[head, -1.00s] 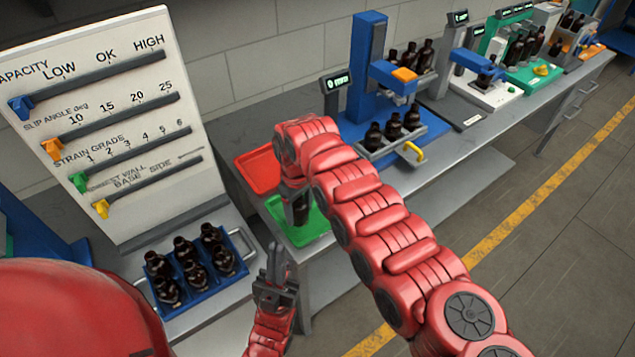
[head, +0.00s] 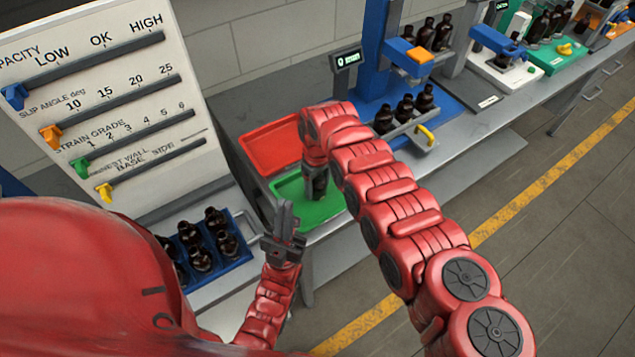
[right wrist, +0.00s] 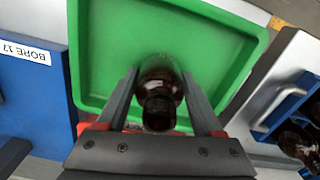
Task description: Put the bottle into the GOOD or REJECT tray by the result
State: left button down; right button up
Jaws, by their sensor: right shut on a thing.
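My right gripper (head: 317,165) points down over the green tray (head: 336,207) and is shut on a dark amber bottle (head: 319,187). In the right wrist view the bottle (right wrist: 160,82) is between the two fingers (right wrist: 160,92), neck towards the camera, inside the outline of the green tray (right wrist: 112,50). I cannot tell whether its base touches the tray floor. The red tray (head: 272,147) lies behind the green one and looks empty. My left gripper (head: 283,218) points up in front of the green tray, empty; its finger gap is unclear.
A blue rack (head: 236,258) of several amber bottles sits at lower left below a white slider board (head: 100,95). A blue station (head: 455,118) with bottles and a small green-lit display (head: 347,60) stands right of the trays. My right arm crosses the bench front.

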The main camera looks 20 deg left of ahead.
jog(key=shift+f, duration=0.25)
jog(key=o, duration=1.2)
jog(key=shift+w+d, duration=0.1)
jog(key=shift+c, duration=0.2)
jog(key=shift+o, duration=1.4)
jog(key=shift+r, duration=0.1)
jog(key=shift+r, duration=0.3)
notch_tip(320, 180, up, 10)
jog(key=b, duration=0.2)
jog(key=shift+r+b, duration=0.25)
jog(key=shift+b, duration=0.05)
jog(key=shift+r, duration=0.6)
jog(key=shift+f, duration=0.1)
